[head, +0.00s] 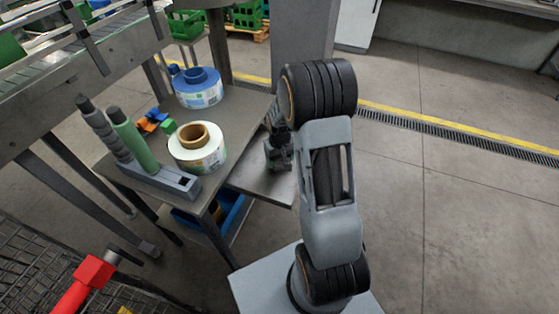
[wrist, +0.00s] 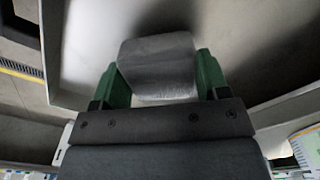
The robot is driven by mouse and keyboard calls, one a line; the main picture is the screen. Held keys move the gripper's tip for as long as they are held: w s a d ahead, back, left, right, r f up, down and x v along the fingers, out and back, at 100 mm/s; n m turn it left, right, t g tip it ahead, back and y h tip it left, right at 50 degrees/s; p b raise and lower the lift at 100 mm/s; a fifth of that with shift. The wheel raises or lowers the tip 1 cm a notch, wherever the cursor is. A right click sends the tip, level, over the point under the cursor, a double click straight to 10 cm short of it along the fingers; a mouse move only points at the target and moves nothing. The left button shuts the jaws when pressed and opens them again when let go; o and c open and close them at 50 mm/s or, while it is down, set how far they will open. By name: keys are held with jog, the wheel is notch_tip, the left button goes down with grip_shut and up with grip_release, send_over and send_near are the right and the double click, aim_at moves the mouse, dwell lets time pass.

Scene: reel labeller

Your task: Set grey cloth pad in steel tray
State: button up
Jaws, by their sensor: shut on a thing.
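The grey cloth pad (wrist: 157,65) is between the two green fingers of my gripper (wrist: 156,78) in the wrist view. The fingers are shut on its left and right sides. A shallow pale steel tray (wrist: 88,40) lies behind the pad in that view, and the pad casts a shadow on it. I cannot tell whether the pad touches the tray. In the head view the tray (head: 262,187) juts from the table's right side. My gripper (head: 279,152) is over its far right part, partly hidden by my arm. The pad cannot be made out there.
The table (head: 240,108) left of the tray holds a white label reel (head: 197,150), a blue reel (head: 198,90), small coloured blocks (head: 153,121) and a grey holder (head: 165,182) with upright rollers. A blue bin (head: 229,218) is below. A wire basket (head: 40,250) stands front left. Floor at right is clear.

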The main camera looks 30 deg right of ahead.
jog(key=shift+f, duration=0.65)
jog(key=o, duration=0.8)
jog(key=shift+r, duration=0.15)
notch_tip(320, 180, up, 11)
jog(key=shift+s+r, duration=0.1)
jog(key=shift+s, duration=0.05)
jog(key=s+a+r+t, duration=0.1)
jog(key=s+a+r, duration=0.2)
jog(key=s, duration=0.2)
jog(key=s+a+r+t, duration=0.1)
jog(key=s+a+r, duration=0.2)
jog(key=s, duration=0.2)
jog(key=s+a+r+t, duration=0.1)
jog(key=s+a+r, duration=0.2)
jog(key=s, duration=0.2)
jog(key=shift+s+a+r+n, duration=0.3)
jog(key=shift+s+a+r, duration=0.05)
jog(key=shift+s+r, duration=0.05)
jog(key=shift+p, duration=0.3)
